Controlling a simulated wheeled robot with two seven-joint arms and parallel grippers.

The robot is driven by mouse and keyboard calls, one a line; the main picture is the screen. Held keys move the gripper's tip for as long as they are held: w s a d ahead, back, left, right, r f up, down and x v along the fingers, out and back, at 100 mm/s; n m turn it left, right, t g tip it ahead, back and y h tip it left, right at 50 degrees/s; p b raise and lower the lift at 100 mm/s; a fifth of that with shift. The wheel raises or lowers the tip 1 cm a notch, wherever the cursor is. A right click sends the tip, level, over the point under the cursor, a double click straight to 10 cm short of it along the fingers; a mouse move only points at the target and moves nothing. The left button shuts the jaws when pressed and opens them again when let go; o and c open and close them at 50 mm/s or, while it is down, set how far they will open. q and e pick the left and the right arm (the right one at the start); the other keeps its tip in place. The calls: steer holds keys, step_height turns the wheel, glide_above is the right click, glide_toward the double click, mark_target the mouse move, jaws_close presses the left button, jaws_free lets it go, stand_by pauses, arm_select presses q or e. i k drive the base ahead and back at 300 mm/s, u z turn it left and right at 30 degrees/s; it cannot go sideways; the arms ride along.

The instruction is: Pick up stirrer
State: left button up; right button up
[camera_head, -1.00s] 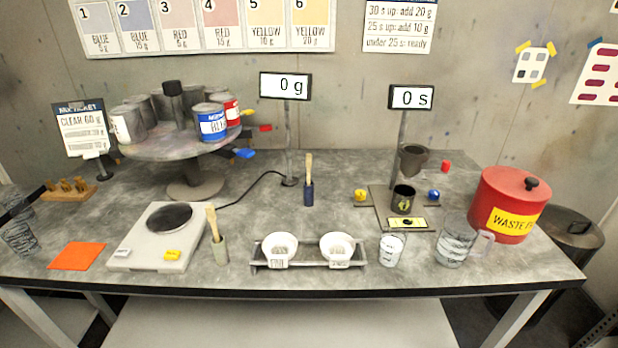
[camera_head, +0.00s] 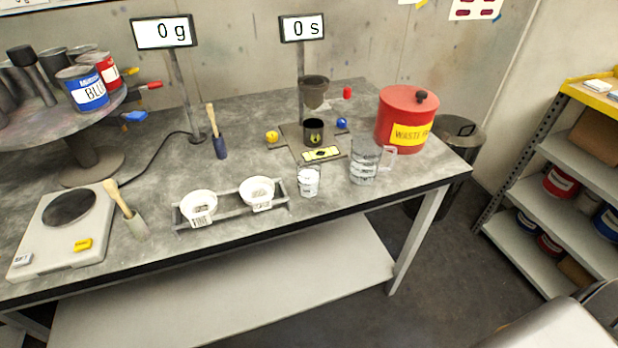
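Two stick-like tools with wooden handles stand on the grey workbench (camera_head: 330,205); I cannot tell for certain which is the stirrer. One wooden stick (camera_head: 212,120) leans a little in a dark blue holder or sleeve (camera_head: 220,148), behind the small tray. The other wooden stick (camera_head: 118,198) tilts in a grey holder or sleeve (camera_head: 137,228), beside the white scale (camera_head: 60,235) near the bench's front edge. Neither gripper is in view, and nothing touches the tools.
A metal tray (camera_head: 232,213) with two white cups stands at the front edge. A clear beaker (camera_head: 309,181), a clear jug (camera_head: 364,163) and a red waste can (camera_head: 405,115) stand to its right. A shelf rack (camera_head: 560,195) is at right.

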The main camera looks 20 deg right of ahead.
mark_target(210, 107)
steer(key=z, duration=0.05)
steer(key=k, duration=0.5)
steer(key=z, duration=2.15)
steer(key=i, duration=1.6)
steer(key=u, duration=2.15)
